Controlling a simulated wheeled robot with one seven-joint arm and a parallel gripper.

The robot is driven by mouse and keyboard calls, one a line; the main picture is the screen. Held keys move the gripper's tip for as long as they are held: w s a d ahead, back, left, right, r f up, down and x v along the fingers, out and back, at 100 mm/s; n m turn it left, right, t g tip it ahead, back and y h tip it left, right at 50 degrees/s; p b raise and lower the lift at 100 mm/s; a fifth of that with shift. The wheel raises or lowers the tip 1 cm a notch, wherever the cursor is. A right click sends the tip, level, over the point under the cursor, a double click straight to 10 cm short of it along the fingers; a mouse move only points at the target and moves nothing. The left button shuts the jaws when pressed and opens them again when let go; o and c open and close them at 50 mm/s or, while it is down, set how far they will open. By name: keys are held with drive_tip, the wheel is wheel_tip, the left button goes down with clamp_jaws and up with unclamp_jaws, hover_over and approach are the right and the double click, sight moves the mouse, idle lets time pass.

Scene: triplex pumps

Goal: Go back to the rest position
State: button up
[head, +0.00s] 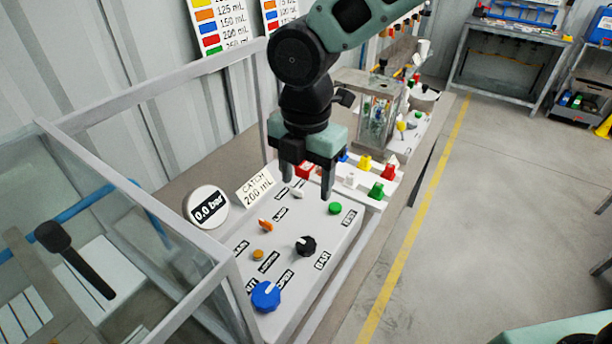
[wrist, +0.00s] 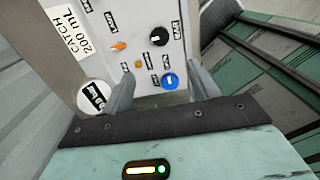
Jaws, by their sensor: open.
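My gripper (head: 305,183) hangs from my green and black arm above the far part of the white control panel (head: 318,268). Its two fingers point down, stand apart and hold nothing. In the wrist view my gripper (wrist: 158,90) shows its fingers on either side of the panel's lower part. The panel carries a blue knob (head: 266,295), a black knob (head: 306,246), an orange lever (head: 265,225), a small orange button (head: 257,254) and a green button (head: 335,208). The fingers appear apart from these controls. A round gauge (head: 206,207) reads 0.0 bar beside a card (head: 255,187) reading CATCH 200 mL.
A glass-walled enclosure (head: 115,230) with a grey frame stands at the left. Red, yellow and green pieces (head: 376,190) sit beyond the panel, near a clear box (head: 378,118). A workbench (head: 505,60) stands at the back right. The floor right of the yellow line (head: 410,235) is mostly open.

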drive_tip(key=shift+s, duration=0.1)
idle(0.3)
drive_tip(key=s+d+f+m+b, duration=0.1)
drive_tip(key=s+d+m+b, duration=0.1)
drive_tip(key=s+d+m, duration=0.3)
drive_tip(key=s+d+m+b, duration=0.1)
drive_tip(key=s+d+m, duration=0.4)
drive_tip(key=s+m, duration=0.8)
drive_tip(key=m, duration=0.2)
drive_tip(key=shift+d+f+m+y+b, duration=0.25)
drive_tip(key=shift+f+m+y+b, duration=0.05)
drive_tip(key=shift+f+m+b, duration=0.1)
